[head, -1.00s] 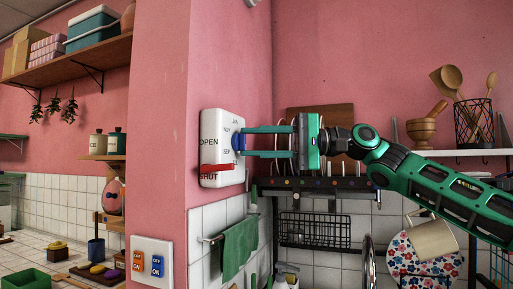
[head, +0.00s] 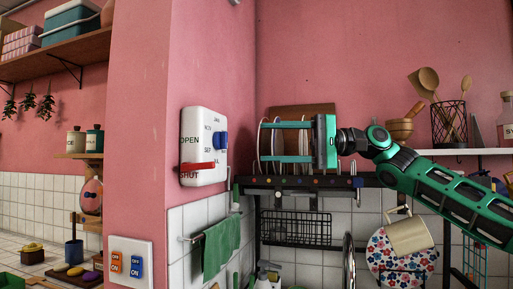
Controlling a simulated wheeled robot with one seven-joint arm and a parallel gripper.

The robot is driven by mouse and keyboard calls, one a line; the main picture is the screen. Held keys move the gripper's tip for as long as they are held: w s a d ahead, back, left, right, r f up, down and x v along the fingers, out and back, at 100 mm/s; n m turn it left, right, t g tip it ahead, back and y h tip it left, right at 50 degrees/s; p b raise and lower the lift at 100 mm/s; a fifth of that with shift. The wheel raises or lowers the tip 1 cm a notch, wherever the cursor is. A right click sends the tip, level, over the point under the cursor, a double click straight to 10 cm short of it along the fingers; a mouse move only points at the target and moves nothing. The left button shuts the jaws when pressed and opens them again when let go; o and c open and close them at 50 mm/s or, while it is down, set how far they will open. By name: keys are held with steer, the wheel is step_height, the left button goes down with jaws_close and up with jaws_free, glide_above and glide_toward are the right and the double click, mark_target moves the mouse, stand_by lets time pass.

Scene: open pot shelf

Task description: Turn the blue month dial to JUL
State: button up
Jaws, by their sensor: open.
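The blue month dial (head: 221,141) sticks out from the right part of a white wall panel (head: 195,120) on the pink wall, seen from the side in the head view. Small month labels ring it; one at the bottom appears to read JUL, but the print is tiny. I cannot tell which month the dial points at. My gripper (head: 263,141) is open and empty, its two green fingers level and pointing left at the dial. The fingertips are to the right of the dial, apart from it.
A red lever (head: 196,168) sits low on the same panel, between OPEN and SHUT lettering. Behind my gripper, plates (head: 277,148) stand on a dark rack (head: 300,183). A green towel (head: 221,243) hangs below the panel. A switch plate (head: 122,264) is at lower left.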

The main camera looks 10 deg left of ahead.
steer(key=shift+v, duration=1)
steer(key=shift+f, duration=0.1)
